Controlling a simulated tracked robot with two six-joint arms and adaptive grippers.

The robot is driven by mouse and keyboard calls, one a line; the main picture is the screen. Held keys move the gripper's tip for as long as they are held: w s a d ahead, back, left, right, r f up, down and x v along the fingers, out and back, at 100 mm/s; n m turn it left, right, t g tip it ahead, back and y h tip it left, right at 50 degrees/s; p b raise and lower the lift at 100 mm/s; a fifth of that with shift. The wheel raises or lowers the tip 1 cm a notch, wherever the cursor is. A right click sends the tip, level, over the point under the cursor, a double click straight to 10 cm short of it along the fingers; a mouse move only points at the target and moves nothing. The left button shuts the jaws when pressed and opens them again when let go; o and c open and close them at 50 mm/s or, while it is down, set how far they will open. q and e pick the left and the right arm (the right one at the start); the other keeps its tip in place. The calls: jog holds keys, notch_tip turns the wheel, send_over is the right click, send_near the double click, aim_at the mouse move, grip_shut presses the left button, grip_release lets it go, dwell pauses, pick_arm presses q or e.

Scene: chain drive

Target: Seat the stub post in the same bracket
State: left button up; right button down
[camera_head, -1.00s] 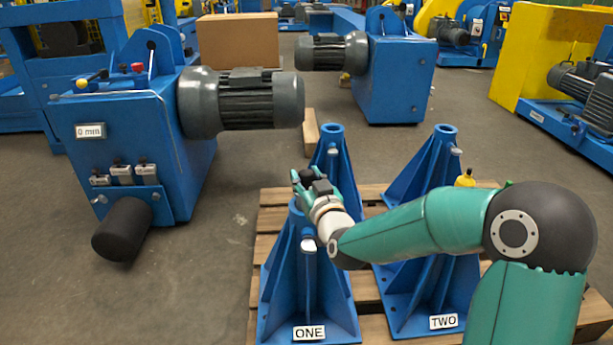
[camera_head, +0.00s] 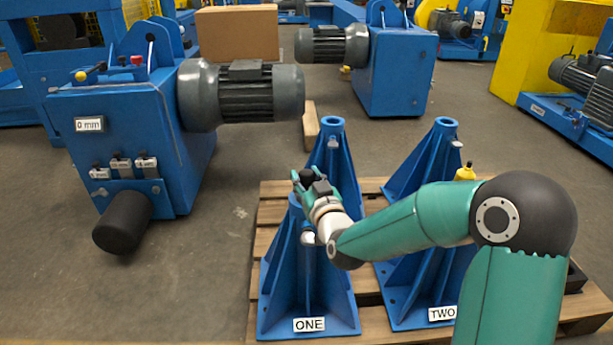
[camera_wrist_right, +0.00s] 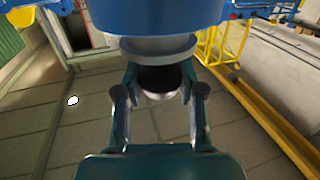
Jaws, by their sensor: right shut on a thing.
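My right gripper (camera_head: 299,180) is at the top of the blue bracket labelled ONE (camera_head: 307,290). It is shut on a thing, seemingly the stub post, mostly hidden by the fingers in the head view. In the right wrist view the fingers (camera_wrist_right: 158,85) flank a dark round piece with a bright metal rim (camera_wrist_right: 160,84), just below a grey disc (camera_wrist_right: 158,48) and a large blue body. I cannot tell whether the held piece is inside the bracket's tube. Bracket TWO (camera_head: 428,282) stands to the right. My left gripper is out of view.
The brackets stand on a wooden pallet (camera_head: 268,245), with another blue bracket (camera_head: 333,150) behind ONE. A blue machine with a grey motor (camera_head: 245,93) stands left. The floor between it and the pallet is clear.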

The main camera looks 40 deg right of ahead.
jog(key=shift+f, duration=0.1)
jog(key=c, duration=0.7)
grip_release()
jog(key=shift+o, duration=0.4)
jog(key=shift+f, duration=0.15)
jog(key=shift+s+f, duration=0.1)
jog(key=shift+f, duration=0.15)
jog(key=v, duration=0.7)
jog(key=shift+s+r, duration=0.15)
jog(key=shift+r, duration=0.05)
